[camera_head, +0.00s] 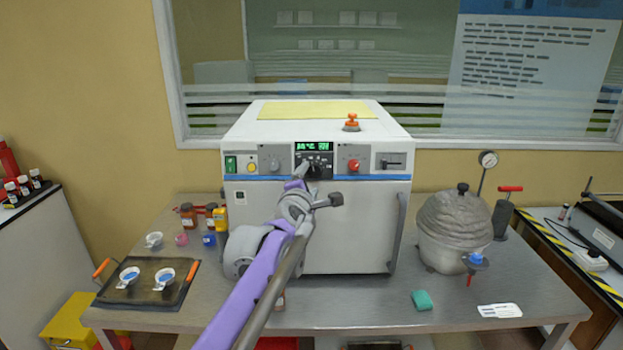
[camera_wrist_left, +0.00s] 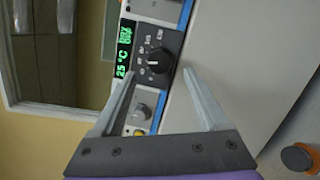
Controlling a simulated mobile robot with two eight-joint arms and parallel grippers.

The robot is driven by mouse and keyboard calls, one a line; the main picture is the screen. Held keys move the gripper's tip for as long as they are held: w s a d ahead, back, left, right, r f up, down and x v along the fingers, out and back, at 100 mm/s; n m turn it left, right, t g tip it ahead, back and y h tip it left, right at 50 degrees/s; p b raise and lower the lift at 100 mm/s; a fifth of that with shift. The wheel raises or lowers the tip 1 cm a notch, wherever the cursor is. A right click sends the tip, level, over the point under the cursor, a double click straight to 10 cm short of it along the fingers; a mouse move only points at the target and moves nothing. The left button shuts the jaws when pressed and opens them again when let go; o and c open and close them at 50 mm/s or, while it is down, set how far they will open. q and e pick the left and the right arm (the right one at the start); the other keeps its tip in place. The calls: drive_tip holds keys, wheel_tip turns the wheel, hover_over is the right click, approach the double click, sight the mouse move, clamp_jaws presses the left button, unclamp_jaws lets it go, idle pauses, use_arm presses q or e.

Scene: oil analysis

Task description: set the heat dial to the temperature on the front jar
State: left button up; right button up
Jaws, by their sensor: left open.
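The heat dial is a black round knob with a pale pointer mark, on a dark panel of the white oven; it shows in the left wrist view (camera_wrist_left: 159,62). Beside it a green display (camera_wrist_left: 124,50) reads about 25 °C. In the head view the display (camera_head: 313,146) is small and my gripper partly covers the dial. My left gripper (camera_wrist_left: 160,75) is open, its fingertips on either side of the dial; I cannot tell whether they touch it. Brown jars (camera_head: 188,216) stand at the left on the table; their labels are unreadable. My right gripper is not in view.
A dark tray (camera_head: 150,292) with cups lies at the left. A metal pot (camera_head: 453,230) stands at the right.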

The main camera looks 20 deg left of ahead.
use_arm(q)
drive_tip(key=s, duration=0.6)
drive_tip(key=shift+s+d+r+b, duration=0.25)
drive_tip(key=shift+d+r+b, duration=0.05)
drive_tip(key=shift+d, duration=0.05)
drive_tip(key=s+d+f+m+g+h+p, duration=0.1)
drive_tip(key=s+d+f+m+g+h, duration=0.15)
drive_tip(key=s+f+m, duration=0.6)
drive_tip(key=s+d+f+m+g+h+p, duration=0.15)
drive_tip(key=s+d+f+m+g, duration=0.25)
drive_tip(key=s+f+m, duration=0.4)
drive_tip(key=s+a+f+m+g+y, duration=0.1)
drive_tip(key=s+a+f+m+g, duration=0.1)
drive_tip(key=s+f, duration=0.5)
drive_tip(key=s+a+f+m+g+y+p, duration=0.1)
drive_tip(key=s+a+f+m+g, duration=0.1)
drive_tip(key=s+f, duration=0.5)
drive_tip(key=s+m+g, duration=0.1)
drive_tip(key=s+m, duration=0.1)
drive_tip(key=s, duration=0.2)
drive_tip(key=shift+s+a+m, duration=0.2)
drive_tip(key=shift+a+m, duration=0.05)
drive_tip(key=shift+m, duration=0.1)
